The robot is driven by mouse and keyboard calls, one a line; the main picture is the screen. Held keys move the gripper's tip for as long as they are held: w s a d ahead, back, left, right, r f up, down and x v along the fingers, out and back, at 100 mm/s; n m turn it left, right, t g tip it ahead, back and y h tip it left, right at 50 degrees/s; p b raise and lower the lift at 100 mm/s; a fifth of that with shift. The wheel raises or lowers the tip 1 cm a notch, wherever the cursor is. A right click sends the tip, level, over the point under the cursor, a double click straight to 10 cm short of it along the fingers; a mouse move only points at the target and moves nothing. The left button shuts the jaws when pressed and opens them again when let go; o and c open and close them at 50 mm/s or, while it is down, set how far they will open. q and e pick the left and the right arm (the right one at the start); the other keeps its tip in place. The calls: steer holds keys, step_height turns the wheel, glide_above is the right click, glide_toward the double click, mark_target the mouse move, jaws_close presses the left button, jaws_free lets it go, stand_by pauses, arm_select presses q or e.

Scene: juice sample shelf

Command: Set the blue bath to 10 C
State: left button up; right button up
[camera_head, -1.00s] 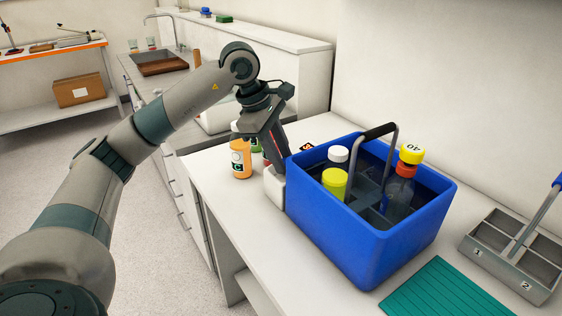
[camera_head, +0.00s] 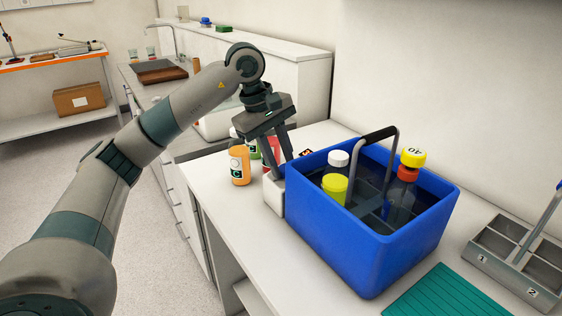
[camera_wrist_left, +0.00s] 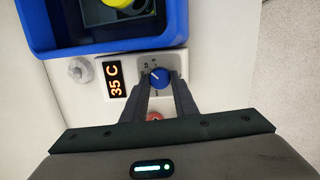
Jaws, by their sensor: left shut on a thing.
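The blue bath (camera_head: 375,235) stands on the white bench; its blue wall (camera_wrist_left: 110,42) also shows in the left wrist view. A white control block on its left side carries a blue round dial (camera_wrist_left: 158,77) with a white pointer line and a lit display (camera_wrist_left: 115,80) reading 35 C. My left gripper (camera_head: 277,165) is down at this block; in the left wrist view its two fingers (camera_wrist_left: 161,80) are shut on the dial, one on either side. My right gripper is not in view.
An orange bottle (camera_head: 239,166) stands close left of my gripper. A teal mat (camera_head: 450,292) and a grey divided tray (camera_head: 515,255) lie right.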

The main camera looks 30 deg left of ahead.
arm_select(q)
steer(key=o, duration=0.8)
steer(key=shift+r, duration=0.15)
steer(key=shift+s+a+r, duration=0.1)
steer(key=shift+a+r, duration=0.1)
steer(key=shift+r, duration=0.35)
steer(key=shift+p+v, duration=0.55)
steer(key=shift+v, duration=7.45)
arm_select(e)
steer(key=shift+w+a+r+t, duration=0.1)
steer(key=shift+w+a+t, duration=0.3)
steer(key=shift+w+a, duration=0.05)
arm_select(q)
steer(key=shift+s, duration=0.1)
